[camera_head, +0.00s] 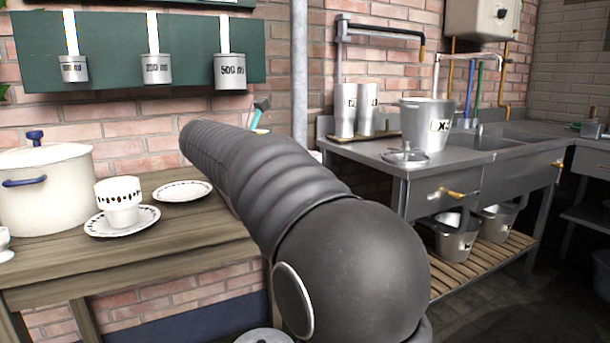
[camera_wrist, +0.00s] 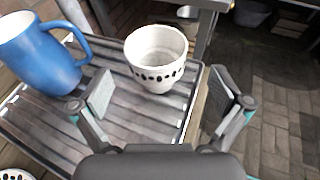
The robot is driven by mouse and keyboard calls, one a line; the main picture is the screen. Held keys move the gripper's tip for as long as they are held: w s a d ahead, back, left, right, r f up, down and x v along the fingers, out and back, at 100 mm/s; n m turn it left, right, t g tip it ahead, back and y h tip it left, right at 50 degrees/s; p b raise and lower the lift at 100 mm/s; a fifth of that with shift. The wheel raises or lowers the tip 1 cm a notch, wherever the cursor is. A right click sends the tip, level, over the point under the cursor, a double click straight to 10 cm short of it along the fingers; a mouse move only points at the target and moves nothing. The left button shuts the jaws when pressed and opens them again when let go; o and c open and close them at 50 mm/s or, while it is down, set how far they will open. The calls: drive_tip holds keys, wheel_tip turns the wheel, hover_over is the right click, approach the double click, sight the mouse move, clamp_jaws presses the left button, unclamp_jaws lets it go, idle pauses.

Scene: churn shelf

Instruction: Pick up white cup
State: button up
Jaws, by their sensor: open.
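A white cup (camera_wrist: 157,55) with a band of dark oval marks stands upright near the edge of a grey slatted surface in the wrist view. My gripper (camera_wrist: 162,92) is open, its fingers on either side of the near space before the cup; I see no contact. Another white cup (camera_head: 119,198) with a similar dark band stands on a white plate (camera_head: 140,226) on the wooden table in the head view. The cup before my gripper does not show in the head view, where my arm blocks part of the table.
A blue mug (camera_wrist: 38,55) stands left of the cup, close to my left finger. A dark floor (camera_wrist: 275,110) lies beyond the right edge. In the head view, a large white pot (camera_head: 48,190) and an empty plate (camera_head: 183,191) stand on the table.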

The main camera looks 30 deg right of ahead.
drive_tip(key=shift+w+x, duration=0.15)
drive_tip(key=shift+x, duration=1.6)
drive_tip(key=shift+w+x, duration=0.1)
drive_tip(key=shift+x, duration=1.7)
drive_tip(key=shift+a+f, duration=0.1)
drive_tip(key=shift+a, duration=0.1)
drive_tip(key=c, duration=1.2)
drive_tip(key=shift+o, duration=0.2)
